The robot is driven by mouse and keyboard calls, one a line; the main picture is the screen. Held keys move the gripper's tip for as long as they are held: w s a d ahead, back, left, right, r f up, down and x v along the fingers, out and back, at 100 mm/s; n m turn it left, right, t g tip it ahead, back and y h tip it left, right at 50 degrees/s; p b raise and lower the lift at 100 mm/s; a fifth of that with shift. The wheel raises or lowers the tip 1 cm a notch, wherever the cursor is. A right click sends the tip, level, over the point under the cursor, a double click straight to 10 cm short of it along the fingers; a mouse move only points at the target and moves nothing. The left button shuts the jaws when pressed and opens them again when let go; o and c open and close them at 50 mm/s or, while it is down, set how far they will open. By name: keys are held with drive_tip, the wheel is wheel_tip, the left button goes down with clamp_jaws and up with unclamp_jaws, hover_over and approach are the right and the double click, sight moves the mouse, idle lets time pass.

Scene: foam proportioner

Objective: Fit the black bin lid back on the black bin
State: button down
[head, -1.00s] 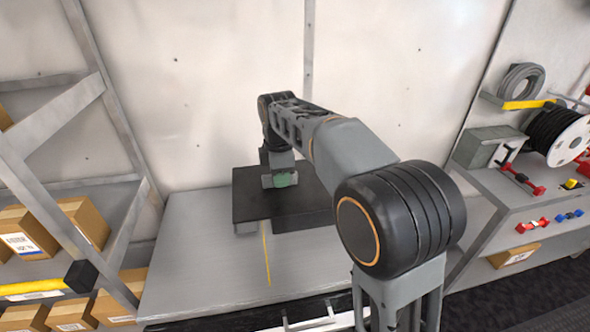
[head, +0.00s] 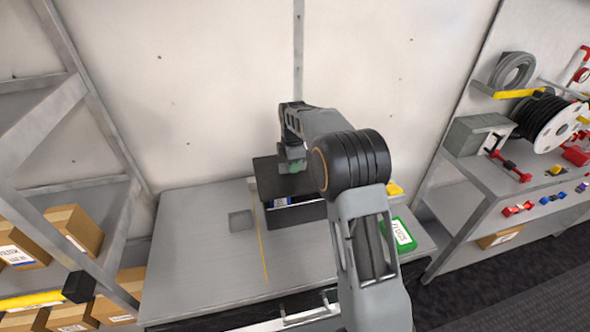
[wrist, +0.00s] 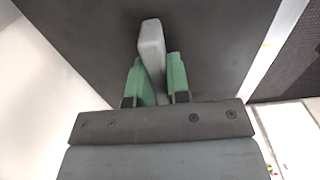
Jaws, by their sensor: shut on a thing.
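The black bin (head: 295,216) stands on the grey bench, partly hidden behind my arm. The flat black bin lid (head: 267,176) is above and behind the bin's front wall, with a gap in which a blue and white item (head: 281,202) shows. My gripper (head: 291,166) is over the lid. In the wrist view its green fingers (wrist: 156,82) are shut on the lid's grey handle (wrist: 151,50). The lid's dark top (wrist: 90,45) fills most of that view. I cannot tell how far the lid is above the rim.
The grey bench (head: 195,260) is clear on the left, with a square recess (head: 241,220) and a yellow line. A green box (head: 403,234) lies right of the bin. Shelves with cardboard boxes (head: 75,230) stand left; a cable reel (head: 548,122) sits on the right-hand bench.

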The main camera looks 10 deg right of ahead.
drive_tip(key=shift+w+d+f, duration=0.2)
drive_tip(key=shift+f, duration=0.2)
drive_tip(key=shift+w+d+f, duration=0.15)
drive_tip(key=shift+d+f, duration=0.05)
drive_tip(key=shift+f, duration=0.15)
drive_tip(key=shift+f+p, duration=0.35)
drive_tip(key=shift+f, duration=1)
drive_tip(key=shift+f, duration=0.2)
drive_tip(key=c, duration=1.1)
unclamp_jaws()
